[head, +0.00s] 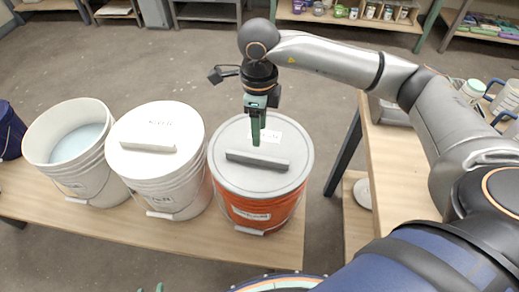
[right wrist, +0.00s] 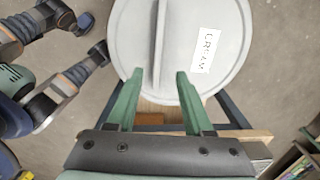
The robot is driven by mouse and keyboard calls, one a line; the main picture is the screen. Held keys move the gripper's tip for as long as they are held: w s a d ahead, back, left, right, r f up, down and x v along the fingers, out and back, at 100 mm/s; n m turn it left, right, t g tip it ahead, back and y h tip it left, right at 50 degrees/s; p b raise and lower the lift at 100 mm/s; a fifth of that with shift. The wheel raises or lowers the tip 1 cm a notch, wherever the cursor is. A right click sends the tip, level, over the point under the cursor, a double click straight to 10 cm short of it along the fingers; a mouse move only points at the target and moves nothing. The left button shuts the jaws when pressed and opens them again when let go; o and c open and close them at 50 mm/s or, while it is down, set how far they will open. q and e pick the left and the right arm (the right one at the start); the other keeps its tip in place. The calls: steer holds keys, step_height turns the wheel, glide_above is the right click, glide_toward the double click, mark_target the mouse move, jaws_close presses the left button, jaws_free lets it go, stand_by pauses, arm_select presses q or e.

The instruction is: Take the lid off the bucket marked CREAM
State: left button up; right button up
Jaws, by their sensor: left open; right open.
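The bucket marked CREAM is an orange bucket (head: 258,211) at the right end of the bench, closed by a round grey lid (head: 230,140). The lid has a dark grey bar handle (head: 270,164) and a white label. In the right wrist view the label (right wrist: 206,50) reads CREAM, and the lid (right wrist: 130,30) and its handle (right wrist: 158,45) show close up. My right gripper (head: 256,140) is over the lid, open and empty; the handle lies ahead, in line with the gap between its fingers (right wrist: 160,75). My left gripper (head: 150,288) barely shows at the bottom edge.
A white bucket with a white lid (head: 180,133) stands close on the left. Beyond it are an open white bucket (head: 37,150) with pale contents and a dark blue bucket (head: 10,135). A wooden table (head: 395,170) is on the right. Shelves line the back.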

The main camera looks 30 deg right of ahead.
mark_target(257, 156)
steer(key=f, duration=0.9)
steer(key=shift+a+f+p, duration=0.3)
steer(key=shift+f+p, duration=0.05)
steer(key=shift+p, duration=0.05)
steer(key=shift+f, duration=0.15)
steer(key=shift+f+b, duration=0.2)
steer(key=shift+b, duration=0.15)
jaws_close()
stand_by(0.3)
steer(key=shift+w, duration=0.1)
stand_by(1.0)
